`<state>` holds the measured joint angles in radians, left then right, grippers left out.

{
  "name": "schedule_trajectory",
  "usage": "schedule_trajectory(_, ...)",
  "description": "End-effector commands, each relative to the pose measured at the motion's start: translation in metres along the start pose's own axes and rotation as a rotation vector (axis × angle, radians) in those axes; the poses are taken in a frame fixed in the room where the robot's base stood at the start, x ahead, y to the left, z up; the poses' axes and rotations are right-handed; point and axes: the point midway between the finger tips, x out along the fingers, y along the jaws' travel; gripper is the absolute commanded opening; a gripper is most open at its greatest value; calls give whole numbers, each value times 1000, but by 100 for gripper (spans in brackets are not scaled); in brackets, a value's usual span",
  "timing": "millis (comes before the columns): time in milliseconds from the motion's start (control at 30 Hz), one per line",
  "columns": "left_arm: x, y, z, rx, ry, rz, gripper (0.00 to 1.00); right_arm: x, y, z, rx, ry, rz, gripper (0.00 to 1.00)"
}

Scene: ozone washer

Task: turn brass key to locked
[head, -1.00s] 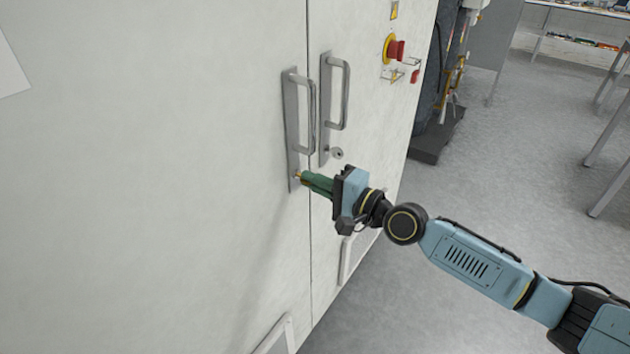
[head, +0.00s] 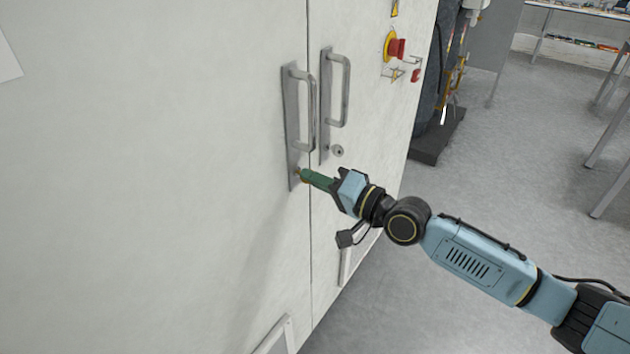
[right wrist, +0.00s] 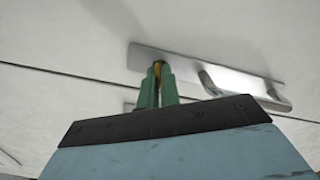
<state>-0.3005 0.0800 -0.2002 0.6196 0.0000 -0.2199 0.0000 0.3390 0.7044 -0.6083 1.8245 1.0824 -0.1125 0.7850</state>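The brass key (head: 297,172) is at the lower end of the left door's metal handle plate (head: 292,125). It is tiny in the head view and mostly hidden by my fingers. In the right wrist view a sliver of the key (right wrist: 158,68) shows between the green fingertips, near the plate's end. My right gripper (head: 303,174) has its green fingers closed around the key; the fingers point at the plate. Whether the key stands at locked cannot be told. My left gripper is not in view.
The left door's handle (head: 308,115) stands out just above my right gripper. A red and yellow switch (head: 395,48) is at the upper right. Open floor (head: 520,170) lies right of the cabinet.

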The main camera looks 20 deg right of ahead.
Motion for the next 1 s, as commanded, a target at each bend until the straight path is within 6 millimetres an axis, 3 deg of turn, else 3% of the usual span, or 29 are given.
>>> schedule_trajectory(467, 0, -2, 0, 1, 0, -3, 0, 0, -1, -1, -454, 0, 1, 0)
schedule_trajectory(1000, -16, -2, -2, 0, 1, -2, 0, 0, -1, -1, -924, 1, 0, 0)
